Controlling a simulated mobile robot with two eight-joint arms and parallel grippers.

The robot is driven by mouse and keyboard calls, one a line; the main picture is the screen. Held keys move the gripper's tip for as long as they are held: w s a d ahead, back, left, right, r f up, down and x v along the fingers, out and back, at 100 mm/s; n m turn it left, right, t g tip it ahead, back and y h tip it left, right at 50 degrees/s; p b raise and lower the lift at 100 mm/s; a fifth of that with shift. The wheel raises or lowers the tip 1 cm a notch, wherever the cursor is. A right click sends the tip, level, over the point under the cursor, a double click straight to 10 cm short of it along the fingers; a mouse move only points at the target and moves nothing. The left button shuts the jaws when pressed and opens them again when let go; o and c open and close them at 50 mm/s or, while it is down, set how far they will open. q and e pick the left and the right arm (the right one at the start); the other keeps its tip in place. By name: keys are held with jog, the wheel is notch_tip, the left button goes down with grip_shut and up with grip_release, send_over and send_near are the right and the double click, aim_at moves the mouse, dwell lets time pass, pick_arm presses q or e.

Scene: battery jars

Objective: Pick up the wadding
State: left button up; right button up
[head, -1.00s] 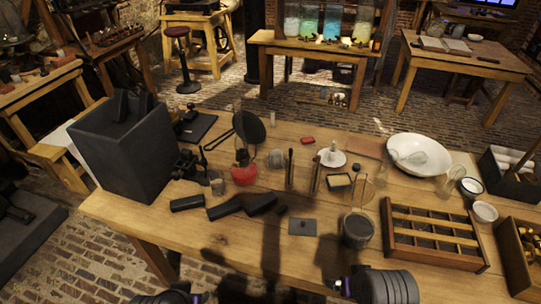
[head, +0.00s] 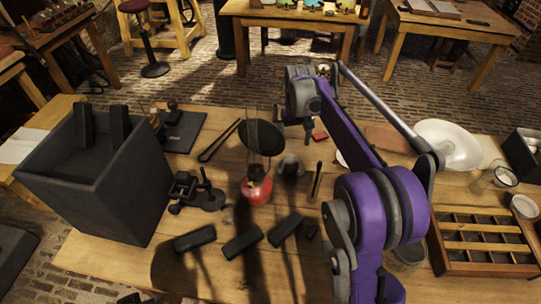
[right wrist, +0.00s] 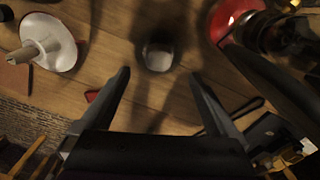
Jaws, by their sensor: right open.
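A small pale round thing, which I take for the wadding (head: 291,167), stands on the wooden table right of the red lamp. In the right wrist view the wadding (right wrist: 160,57) shows as a whitish patch inside a dark, shadowed rim; I cannot tell whether it sits in a glass. My right gripper (head: 296,128) reaches out over the table and points down. In its own wrist view the gripper (right wrist: 158,77) is open and empty, its fingers apart on either side of the wadding's line, with the wadding just beyond the tips. My left gripper is not in view.
A red lamp with a glass chimney (head: 257,188) stands close left of the wadding. A small red block (head: 320,135) and a white dish with a spindle (right wrist: 48,42) are nearby. Dark blocks (head: 242,242) lie in front. A wooden compartment tray (head: 440,262) is at right.

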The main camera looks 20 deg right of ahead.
jog(key=shift+w+f, duration=0.2)
jog(key=shift+f, duration=0.15)
send_over(292, 160)
jog(key=f, duration=0.4)
jog(key=shift+s+f, duration=0.25)
jog(key=shift+f, duration=0.05)
jog(key=f, duration=0.5)
jog(key=shift+w+f, duration=0.35)
jog(key=c, duration=1.4)
